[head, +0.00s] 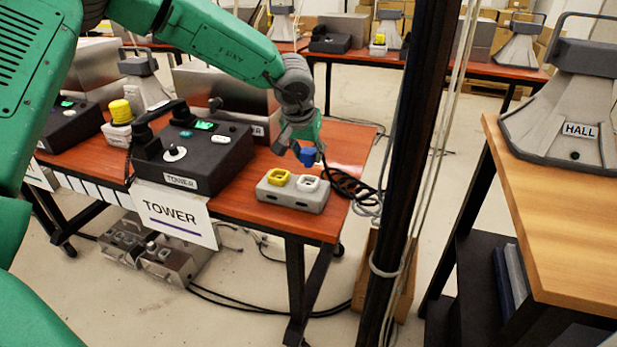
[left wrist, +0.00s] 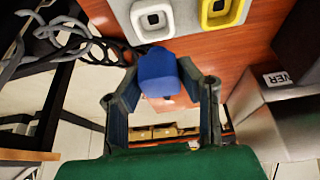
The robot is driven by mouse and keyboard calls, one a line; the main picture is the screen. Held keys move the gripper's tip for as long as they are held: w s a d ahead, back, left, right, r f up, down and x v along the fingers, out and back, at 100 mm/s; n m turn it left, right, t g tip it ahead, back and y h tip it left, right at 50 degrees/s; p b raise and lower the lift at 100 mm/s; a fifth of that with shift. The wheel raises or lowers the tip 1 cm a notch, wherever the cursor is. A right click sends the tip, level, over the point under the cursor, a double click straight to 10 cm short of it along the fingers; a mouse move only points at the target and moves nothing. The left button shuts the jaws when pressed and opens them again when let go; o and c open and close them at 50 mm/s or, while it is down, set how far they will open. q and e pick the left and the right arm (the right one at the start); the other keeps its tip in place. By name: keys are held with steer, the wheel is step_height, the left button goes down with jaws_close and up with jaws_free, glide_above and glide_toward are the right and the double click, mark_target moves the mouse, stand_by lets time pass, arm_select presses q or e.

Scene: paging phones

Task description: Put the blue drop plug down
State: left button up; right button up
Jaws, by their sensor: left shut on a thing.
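The blue drop plug (head: 308,156) is held in my left gripper (head: 297,150), above the right part of the red-brown table (head: 340,150). In the left wrist view the plug (left wrist: 158,72) sits between the two fingers of the gripper (left wrist: 162,92), which are shut on it. A grey socket block (head: 292,198) with a yellow socket (head: 279,177) and a white socket (head: 307,183) lies just below and in front of the plug. The white socket (left wrist: 152,17) and yellow socket (left wrist: 220,10) also show in the left wrist view. My right gripper is not in view.
A black TOWER phone console (head: 195,155) stands left of the socket block. Black coiled cable (head: 350,187) hangs over the table's right edge. A dark post (head: 415,150) stands right of the table. A HALL horn speaker (head: 565,115) sits on a wooden table (head: 545,200).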

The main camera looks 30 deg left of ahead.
mark_target(307, 166)
arm_select(q)
step_height(307, 166, down, 5)
steer(key=shift+f+b, duration=0.1)
steer(key=shift+b, duration=0.7)
steer(key=o, duration=1.2)
steer(key=shift+c, duration=0.2)
